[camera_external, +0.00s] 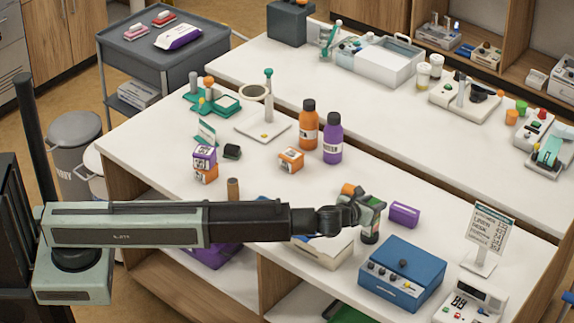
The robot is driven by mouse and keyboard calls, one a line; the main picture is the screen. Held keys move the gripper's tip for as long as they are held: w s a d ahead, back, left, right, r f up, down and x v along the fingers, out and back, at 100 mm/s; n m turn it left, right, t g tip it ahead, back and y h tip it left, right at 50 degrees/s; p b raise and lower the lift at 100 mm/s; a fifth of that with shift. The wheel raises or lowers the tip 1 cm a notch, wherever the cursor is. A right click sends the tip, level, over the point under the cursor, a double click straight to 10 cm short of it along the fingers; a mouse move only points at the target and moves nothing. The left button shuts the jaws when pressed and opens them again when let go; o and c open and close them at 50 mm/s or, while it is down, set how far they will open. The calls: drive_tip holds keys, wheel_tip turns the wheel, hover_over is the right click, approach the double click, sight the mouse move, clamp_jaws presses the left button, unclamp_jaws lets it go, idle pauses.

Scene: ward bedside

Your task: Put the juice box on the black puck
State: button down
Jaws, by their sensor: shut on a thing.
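My gripper (367,212) is at the end of the outstretched arm, above the right part of the near table. It is shut on a small dark and green item (370,234), mostly covered by the jaws. I cannot tell whether this is the juice box. A small black block (232,151), perhaps the black puck, lies on the table far to the left of my gripper. A small orange and white box (290,160) sits to the right of the black block, apart from it. A purple box (204,153) rests on an orange box (206,175) left of the block.
Orange (308,126) and purple (332,140) bottles stand behind the orange and white box. A purple block (404,214), a blue box (401,272) and a sign stand (486,240) are near my gripper. A brown cylinder (233,190) stands behind the arm.

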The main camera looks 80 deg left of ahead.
drive_tip(key=c, duration=1)
unclamp_jaws()
drive_tip(key=shift+o, duration=0.2)
drive_tip(key=shift+s+d+r+p, duration=0.15)
drive_tip(key=shift+s+r+p, duration=0.05)
drive_tip(key=shift+r+p, duration=0.2)
drive_tip(key=p+v, duration=0.4)
drive_tip(key=v, duration=0.7)
drive_tip(key=shift+s+d, duration=0.2)
drive_tip(key=shift+f, duration=0.2)
